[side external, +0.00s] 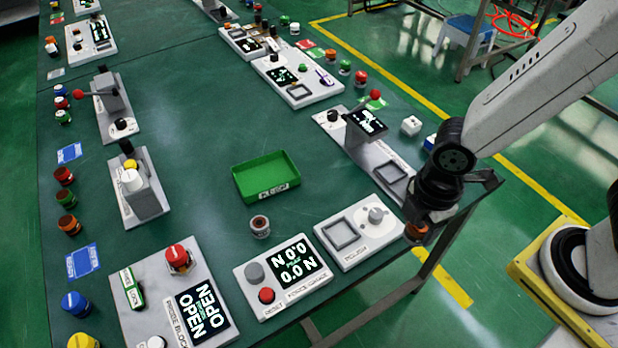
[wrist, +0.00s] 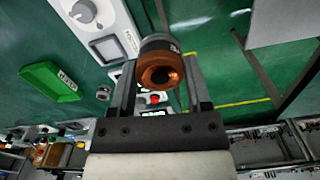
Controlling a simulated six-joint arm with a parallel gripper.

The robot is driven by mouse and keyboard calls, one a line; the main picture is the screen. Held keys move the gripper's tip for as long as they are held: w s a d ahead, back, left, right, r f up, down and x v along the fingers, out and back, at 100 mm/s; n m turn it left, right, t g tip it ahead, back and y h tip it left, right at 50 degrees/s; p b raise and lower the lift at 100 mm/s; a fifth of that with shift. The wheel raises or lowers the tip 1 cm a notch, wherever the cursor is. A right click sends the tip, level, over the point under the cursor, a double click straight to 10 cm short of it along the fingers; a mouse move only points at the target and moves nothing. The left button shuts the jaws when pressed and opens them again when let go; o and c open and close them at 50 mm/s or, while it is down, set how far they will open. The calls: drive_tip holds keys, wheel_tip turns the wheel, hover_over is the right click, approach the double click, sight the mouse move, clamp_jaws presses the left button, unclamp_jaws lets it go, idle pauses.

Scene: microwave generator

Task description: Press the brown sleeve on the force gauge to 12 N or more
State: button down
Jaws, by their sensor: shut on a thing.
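The force gauge (side external: 283,277) is a white box at the front of the table, apart from the sleeve. It has a round grey pad (side external: 254,271), a red reset button (side external: 266,295) and a display (side external: 293,262) reading 0.0 N on both lines.
A white station with a knob and square pad (side external: 359,232) lies between my gripper and the gauge. A small sleeve (side external: 260,226) stands behind the gauge, near a green tray (side external: 266,175).

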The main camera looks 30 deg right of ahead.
drive_tip(key=c, duration=0.7)
unclamp_jaws()
clamp_jaws()
drive_tip(key=shift+w+a, duration=0.1)
drive_tip(key=shift+w, duration=0.05)
drive_tip(key=shift+w+a, duration=0.45)
drive_tip(key=shift+a, duration=0.05)
drive_tip(key=w+a+f+n, duration=0.1)
drive_tip(key=w+a+n, duration=0.3)
drive_tip(key=a, duration=0.8)
drive_tip(key=w+a+f+n, duration=0.2)
drive_tip(key=w+a+n, duration=0.3)
drive_tip(key=w+a, duration=0.3)
drive_tip(key=a, duration=0.4)
drive_tip(key=shift+w, duration=0.4)
